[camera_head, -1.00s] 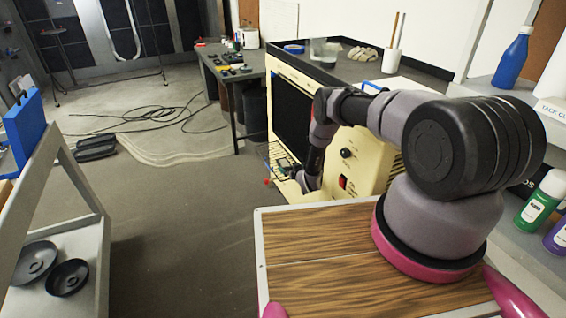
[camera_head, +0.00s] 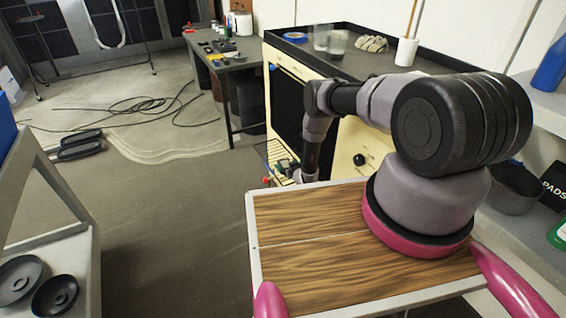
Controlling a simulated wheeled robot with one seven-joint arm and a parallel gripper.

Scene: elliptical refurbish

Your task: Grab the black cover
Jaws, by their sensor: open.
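Two round black dish-shaped parts, a larger one (camera_head: 20,279) and a smaller one (camera_head: 55,296), lie on the grey shelf at the lower left. Black elongated pieces (camera_head: 80,148) lie on the floor farther off on the left. I cannot tell which of these is the black cover. My gripper (camera_head: 280,168) is small in view at the end of my arm, in front of the cream-coloured machine. It appears open and empty, well to the right of the black parts. Its fingers are hard to make out.
A cream machine (camera_head: 350,143) with a dark top stands ahead, beside my arm. A grey table (camera_head: 242,62) with small items stands behind it. Black cable (camera_head: 150,108) lies on the floor. A grey frame (camera_head: 62,195) stands at the left; the floor (camera_head: 175,215) between is clear.

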